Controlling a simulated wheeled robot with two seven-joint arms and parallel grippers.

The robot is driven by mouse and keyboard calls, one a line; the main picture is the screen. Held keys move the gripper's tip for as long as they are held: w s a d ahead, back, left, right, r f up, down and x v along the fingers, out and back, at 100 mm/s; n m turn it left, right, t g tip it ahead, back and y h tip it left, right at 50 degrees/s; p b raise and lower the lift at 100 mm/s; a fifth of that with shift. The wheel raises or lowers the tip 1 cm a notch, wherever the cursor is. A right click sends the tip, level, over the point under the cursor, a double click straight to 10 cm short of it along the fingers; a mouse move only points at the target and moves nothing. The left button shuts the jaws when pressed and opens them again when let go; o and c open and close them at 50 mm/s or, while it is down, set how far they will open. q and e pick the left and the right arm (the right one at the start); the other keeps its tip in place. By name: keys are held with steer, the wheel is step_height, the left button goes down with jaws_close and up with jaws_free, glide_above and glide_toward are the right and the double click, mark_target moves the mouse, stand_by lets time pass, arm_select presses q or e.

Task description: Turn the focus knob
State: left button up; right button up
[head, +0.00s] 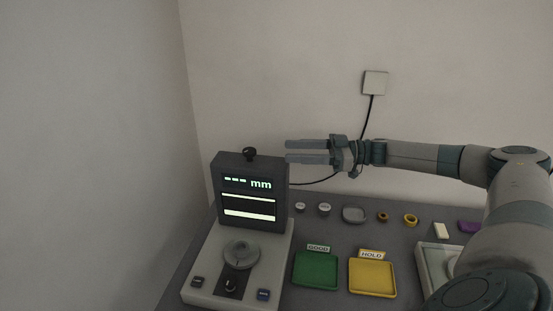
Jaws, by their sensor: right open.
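A grey measuring device (195,262) stands at the left end of the table, with a dark upright screen housing (280,195) showing "--- mm" and two bright bars. A small black knob (249,153) sits on top of the housing. A round grey disc (241,254) is on the device's base; no label tells which part is the focus knob. My right gripper (287,152) is open and empty, its fingers pointing left, just right of the black knob and apart from it. My left gripper is not in view.
A green GOOD tray (316,270) and a yellow HOLD tray (372,278) lie right of the device. A wall box (375,83) has a black cable running down behind my arm.

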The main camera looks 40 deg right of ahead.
steer(key=b+v, duration=0.1)
steer(key=v, duration=0.3)
steer(key=shift+o, duration=0.2)
steer(key=shift+r, duration=0.1)
stand_by(1.5)
